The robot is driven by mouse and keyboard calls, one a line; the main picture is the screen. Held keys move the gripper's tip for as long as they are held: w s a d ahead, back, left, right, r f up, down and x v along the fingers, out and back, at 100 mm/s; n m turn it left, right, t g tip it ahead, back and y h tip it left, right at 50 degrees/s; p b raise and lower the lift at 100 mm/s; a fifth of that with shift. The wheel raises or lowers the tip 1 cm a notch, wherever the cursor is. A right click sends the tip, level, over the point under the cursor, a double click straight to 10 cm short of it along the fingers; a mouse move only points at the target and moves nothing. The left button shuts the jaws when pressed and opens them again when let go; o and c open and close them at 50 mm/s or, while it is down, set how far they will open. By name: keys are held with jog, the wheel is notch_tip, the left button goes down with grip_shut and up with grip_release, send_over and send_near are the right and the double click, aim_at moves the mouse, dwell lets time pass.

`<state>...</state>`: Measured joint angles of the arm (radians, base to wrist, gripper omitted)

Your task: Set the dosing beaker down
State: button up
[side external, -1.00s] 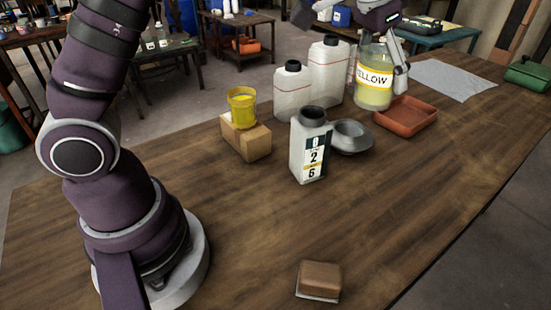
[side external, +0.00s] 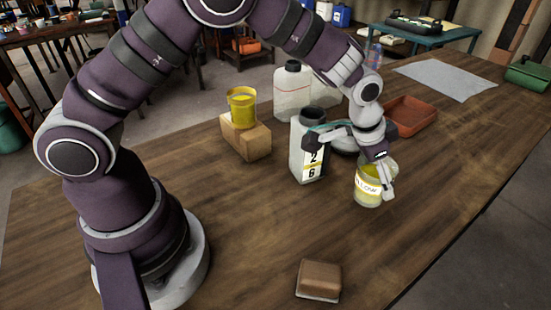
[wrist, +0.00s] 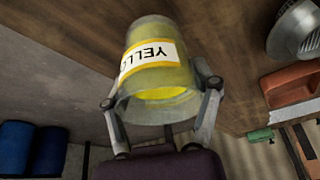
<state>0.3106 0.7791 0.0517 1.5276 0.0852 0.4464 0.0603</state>
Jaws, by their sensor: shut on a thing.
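The dosing beaker, a clear vessel with yellow contents and a YELLOW label, shows at the right of centre in the side view (side external: 368,190). It also fills the middle of the wrist view (wrist: 150,75), its open rim toward the camera. My gripper (side external: 377,175) is shut on it, one finger on each side of the beaker in the wrist view (wrist: 163,105). The beaker is low over the wooden table (side external: 230,235), in front of the grey bowl. I cannot tell whether its base touches the wood.
A white numbered jug (side external: 305,160) stands left of the beaker. Behind are a white can (side external: 292,92), a mostly hidden grey bowl (side external: 343,145) and a terracotta tray (side external: 418,115). A yellow tub (side external: 242,108) sits on a box (side external: 247,142). A brown block (side external: 319,279) lies in front; wood around it is clear.

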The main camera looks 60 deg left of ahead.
aim_at(372, 193)
notch_tip(372, 193, down, 4)
jog(key=shift+f, duration=0.15)
jog(key=o, duration=1.3)
